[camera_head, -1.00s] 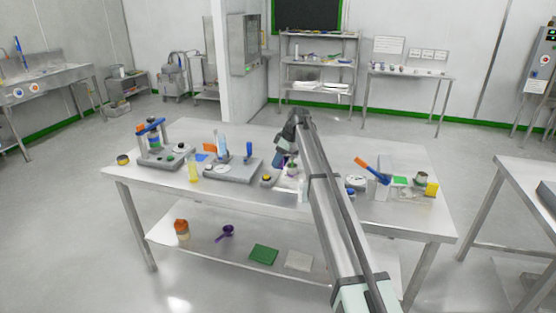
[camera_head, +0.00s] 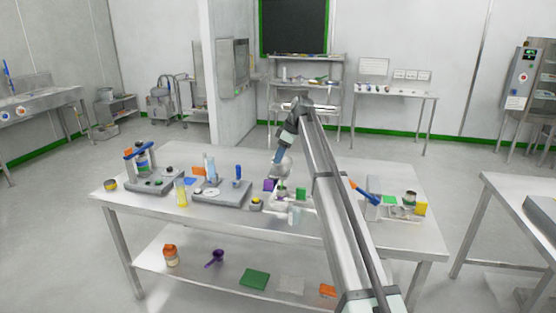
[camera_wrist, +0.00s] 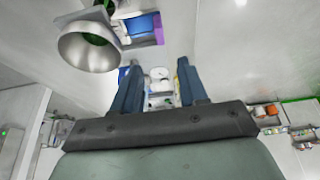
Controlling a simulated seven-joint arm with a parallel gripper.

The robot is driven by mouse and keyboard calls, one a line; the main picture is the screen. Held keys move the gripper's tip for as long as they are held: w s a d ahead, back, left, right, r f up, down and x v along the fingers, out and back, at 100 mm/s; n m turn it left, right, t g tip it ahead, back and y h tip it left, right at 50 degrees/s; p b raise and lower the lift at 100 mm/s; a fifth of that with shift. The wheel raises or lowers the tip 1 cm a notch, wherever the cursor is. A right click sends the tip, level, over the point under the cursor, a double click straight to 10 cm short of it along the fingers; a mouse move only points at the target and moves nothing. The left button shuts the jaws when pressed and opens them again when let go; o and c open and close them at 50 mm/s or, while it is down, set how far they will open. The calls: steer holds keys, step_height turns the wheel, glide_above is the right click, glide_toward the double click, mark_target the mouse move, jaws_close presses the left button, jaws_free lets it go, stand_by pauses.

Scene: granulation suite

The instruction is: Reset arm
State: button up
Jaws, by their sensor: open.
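My gripper (camera_head: 279,155) hangs at the end of my arm above the middle of the steel table (camera_head: 240,228). In the wrist view my gripper (camera_wrist: 158,68) is open, its two blue fingers apart, with nothing held between them. A shiny metal cup-like thing (camera_wrist: 88,47) is beside the left finger in the wrist view; in the head view a silvery rounded thing (camera_head: 284,168) shows just below the gripper. A purple block (camera_head: 269,184) and a green block (camera_head: 301,194) are on the table below. My arm hides part of the table right of centre.
Grey stands with blue parts (camera_head: 152,181) (camera_head: 221,192) and a yellow bottle (camera_head: 181,192) stand on the table's left. A tray (camera_head: 403,212) with small items is at the right. The lower shelf (camera_head: 205,270) holds a purple scoop (camera_head: 215,258) and a green pad (camera_head: 254,279). Air above the table looks clear.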

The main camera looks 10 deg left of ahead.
stand_by(0.3)
steer(key=s+d+f+m+g+h, duration=0.1)
steer(key=s+d+f+m+h, duration=0.25)
steer(key=s+d+f, duration=1)
steer(key=s+d+f+m+g+h, duration=0.15)
steer(key=s+d+f+m, duration=0.5)
steer(key=f, duration=1.35)
steer(key=s+d+f+m+g+h, duration=0.1)
steer(key=s+d+f+h, duration=0.2)
steer(key=s+d+f, duration=0.75)
steer(key=s+d+f+m+g+y, duration=0.1)
steer(key=s+d+f+m, duration=0.3)
steer(key=s+f, duration=1.3)
steer(key=s+d+f+m+g+y, duration=0.1)
steer(key=s+d+f, duration=0.1)
steer(key=s, duration=0.9)
steer(key=s+d+f+m+g+y, duration=0.1)
steer(key=s+d+f+m, duration=0.1)
steer(key=s, duration=1)
steer(key=shift+s+d, duration=0.25)
steer(key=shift+d, duration=0.65)
